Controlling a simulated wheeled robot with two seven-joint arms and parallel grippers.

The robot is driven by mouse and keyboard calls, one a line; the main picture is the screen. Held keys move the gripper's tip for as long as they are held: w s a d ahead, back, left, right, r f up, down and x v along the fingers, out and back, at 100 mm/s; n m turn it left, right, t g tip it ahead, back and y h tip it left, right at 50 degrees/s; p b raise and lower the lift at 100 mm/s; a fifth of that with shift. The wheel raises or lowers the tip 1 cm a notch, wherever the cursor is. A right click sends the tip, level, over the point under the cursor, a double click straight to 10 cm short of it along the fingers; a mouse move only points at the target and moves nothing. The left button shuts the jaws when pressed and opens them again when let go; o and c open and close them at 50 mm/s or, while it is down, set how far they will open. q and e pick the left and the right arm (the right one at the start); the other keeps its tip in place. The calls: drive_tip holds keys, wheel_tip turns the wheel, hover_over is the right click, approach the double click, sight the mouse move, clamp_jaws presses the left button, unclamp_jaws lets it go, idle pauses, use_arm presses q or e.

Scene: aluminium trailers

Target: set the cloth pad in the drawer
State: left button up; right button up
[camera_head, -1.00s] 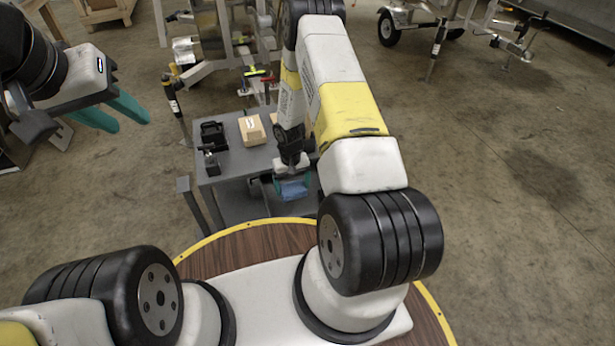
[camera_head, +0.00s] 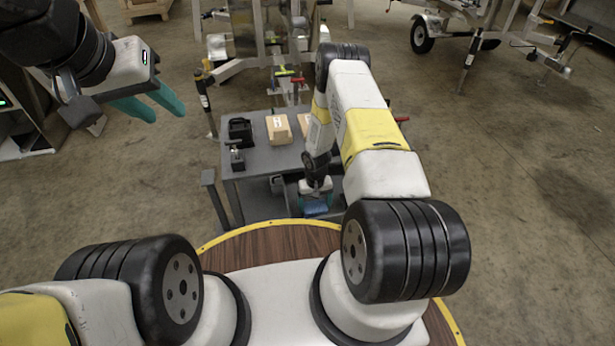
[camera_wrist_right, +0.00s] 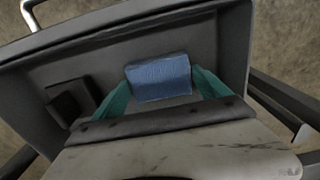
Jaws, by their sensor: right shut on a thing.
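The blue cloth pad (camera_wrist_right: 159,78) is between the teal fingers of my right gripper (camera_wrist_right: 158,84) in the right wrist view. That gripper is shut on it. The pad also shows small in the head view (camera_head: 317,206), below my right gripper (camera_head: 316,198). The open grey drawer (camera_wrist_right: 205,45) surrounds the pad on several sides in the wrist view. I cannot tell whether the pad touches the drawer floor. My left gripper (camera_head: 167,115) is open and empty, up at the left, away from the table.
A dark block (camera_wrist_right: 70,102) lies in the left part of the drawer. The grey workbench (camera_head: 262,160) carries a black holder (camera_head: 240,131) and a tan box (camera_head: 279,129). A trailer frame stands behind it.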

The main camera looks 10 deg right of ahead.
drive_tip(key=shift+f, duration=0.2)
drive_tip(key=o, duration=1.2)
drive_tip(key=shift+r, duration=0.1)
